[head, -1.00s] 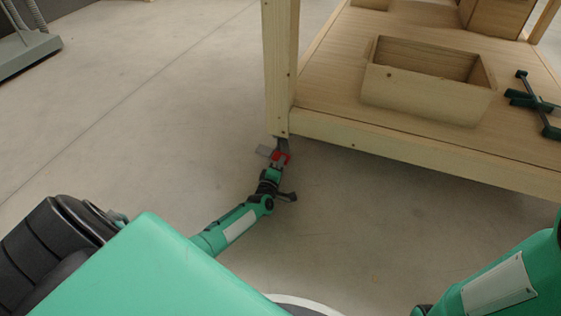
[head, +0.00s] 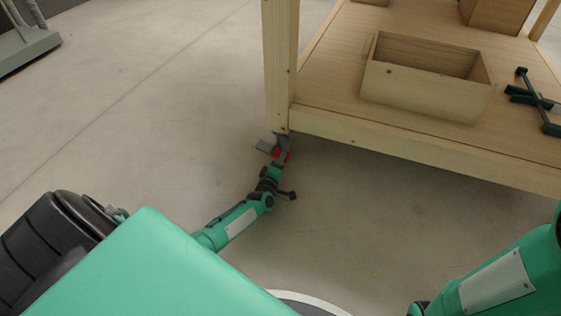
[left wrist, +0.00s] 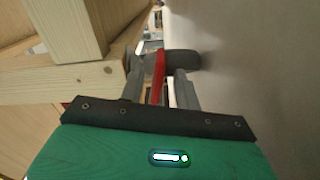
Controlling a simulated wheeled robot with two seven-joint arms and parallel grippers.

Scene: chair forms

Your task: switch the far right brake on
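The wooden cart (head: 390,140) stands at the upper right. Under its near left corner post (head: 281,70) is a grey castor (head: 283,138) with a red brake lever (head: 284,155). My left gripper (head: 277,164) reaches the castor from below. In the left wrist view the left gripper (left wrist: 158,88) has its grey fingers apart, one on each side of the red lever (left wrist: 159,70). Whether a finger touches the lever is unclear. Part of the grey castor (left wrist: 186,61) shows just beyond it. My right arm shows at the lower right, but its gripper is out of view.
An open wooden box (head: 425,95) and dark green crossed parts (head: 535,100) lie on the cart's deck. A grey base (head: 22,45) stands at the far upper left. The concrete floor (head: 130,120) left of the cart is clear.

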